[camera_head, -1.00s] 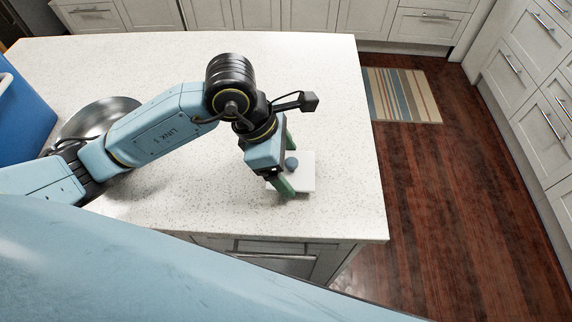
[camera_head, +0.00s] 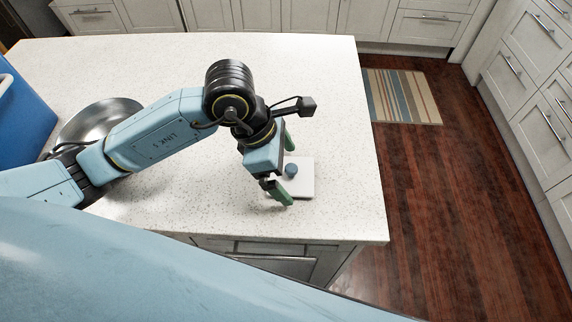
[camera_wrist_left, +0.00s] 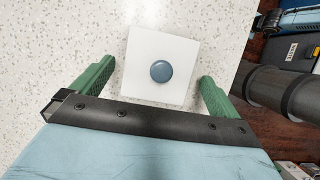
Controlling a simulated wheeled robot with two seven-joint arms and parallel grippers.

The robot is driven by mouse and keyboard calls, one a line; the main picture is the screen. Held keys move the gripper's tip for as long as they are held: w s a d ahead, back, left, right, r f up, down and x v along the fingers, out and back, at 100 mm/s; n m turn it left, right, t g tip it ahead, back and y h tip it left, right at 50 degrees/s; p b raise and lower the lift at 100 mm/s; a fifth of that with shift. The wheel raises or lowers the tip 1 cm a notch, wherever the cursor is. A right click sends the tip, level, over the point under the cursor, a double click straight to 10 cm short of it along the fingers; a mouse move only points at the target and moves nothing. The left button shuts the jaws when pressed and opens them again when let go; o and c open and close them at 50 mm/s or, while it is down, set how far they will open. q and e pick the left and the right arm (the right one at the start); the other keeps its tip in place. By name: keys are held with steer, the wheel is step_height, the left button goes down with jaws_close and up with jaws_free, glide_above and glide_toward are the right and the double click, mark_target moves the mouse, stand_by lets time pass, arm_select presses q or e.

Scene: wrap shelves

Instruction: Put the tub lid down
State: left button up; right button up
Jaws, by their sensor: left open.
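The tub lid (camera_head: 305,184) is a white square plate with a round blue-grey knob (camera_head: 291,170). It lies flat on the speckled white counter near the counter's right edge. It also shows whole in the left wrist view (camera_wrist_left: 140,85), with the knob (camera_wrist_left: 161,71) near its middle. My left gripper (camera_head: 287,167) is open, its green fingers wide apart. In the left wrist view the gripper (camera_wrist_left: 155,88) has one finger on each side of the lid's near part, and the knob is clear of both fingers. My right gripper is not in view.
The counter (camera_head: 330,100) is bare behind and around the lid. A metal bowl (camera_head: 98,118) and a blue bin (camera_head: 22,115) stand at the left. The counter ends just right of the lid, with wooden floor and a striped rug (camera_head: 402,95) beyond.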

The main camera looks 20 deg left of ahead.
arm_select(q)
steer(key=v, duration=1.1)
steer(key=shift+r+p, duration=0.2)
steer(key=shift+p, duration=0.2)
